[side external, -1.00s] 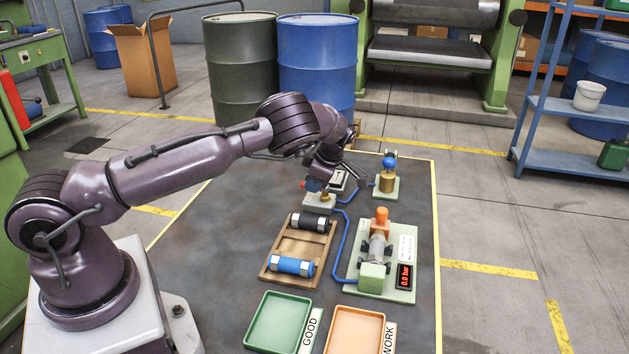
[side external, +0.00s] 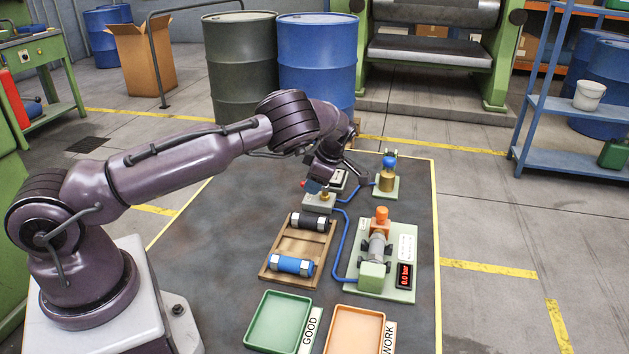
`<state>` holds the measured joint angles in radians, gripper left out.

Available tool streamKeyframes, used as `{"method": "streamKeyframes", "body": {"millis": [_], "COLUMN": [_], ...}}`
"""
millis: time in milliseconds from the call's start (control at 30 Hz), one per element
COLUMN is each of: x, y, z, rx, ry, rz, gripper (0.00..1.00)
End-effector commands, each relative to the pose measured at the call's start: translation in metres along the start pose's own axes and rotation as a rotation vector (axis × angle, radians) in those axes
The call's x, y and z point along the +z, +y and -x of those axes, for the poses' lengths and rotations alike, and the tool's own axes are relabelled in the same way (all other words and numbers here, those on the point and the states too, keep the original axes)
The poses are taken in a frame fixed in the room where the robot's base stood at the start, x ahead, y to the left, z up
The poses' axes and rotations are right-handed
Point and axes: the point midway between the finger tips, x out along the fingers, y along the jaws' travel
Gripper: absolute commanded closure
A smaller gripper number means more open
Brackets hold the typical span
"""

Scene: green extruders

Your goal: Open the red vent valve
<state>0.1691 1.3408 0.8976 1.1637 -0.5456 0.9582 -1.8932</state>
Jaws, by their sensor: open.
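A small red part (side external: 304,183), which may be the red vent valve's handle, shows at the left edge of a grey block (side external: 319,204) with a brass fitting. My gripper (side external: 318,184) is low over this block, close beside the red part. It is open, but its fingers are small and partly hidden, and I cannot tell whether they touch or surround the red part. A blue hose (side external: 341,236) runs from the block to a green test fixture (side external: 373,277) with an orange cap (side external: 381,214). The red display (side external: 404,276) reads 0.0 bar.
A wooden rack (side external: 277,270) holds a black-bodied cylinder (side external: 313,221) and a blue one (side external: 290,265). A blue-topped brass part (side external: 388,172) stands behind right. A green tray (side external: 276,322) and an orange tray (side external: 355,330) lie in front. The table's left part is clear.

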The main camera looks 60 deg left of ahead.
Motion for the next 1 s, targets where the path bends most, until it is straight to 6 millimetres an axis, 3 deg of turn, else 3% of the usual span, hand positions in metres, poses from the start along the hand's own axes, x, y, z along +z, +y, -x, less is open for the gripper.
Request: {"method": "streamKeyframes", "body": {"millis": [533,700,1000], "x": [0.001,0.000,0.000], "y": [0.000,0.000,0.000], "z": [0.107,0.122,0.125], "rx": [0.003,0.000,0.000], "ry": [-0.004,-0.001,-0.001], "rz": [-0.001,0.001,0.000], "gripper": [0.57,0.57,0.57]}}
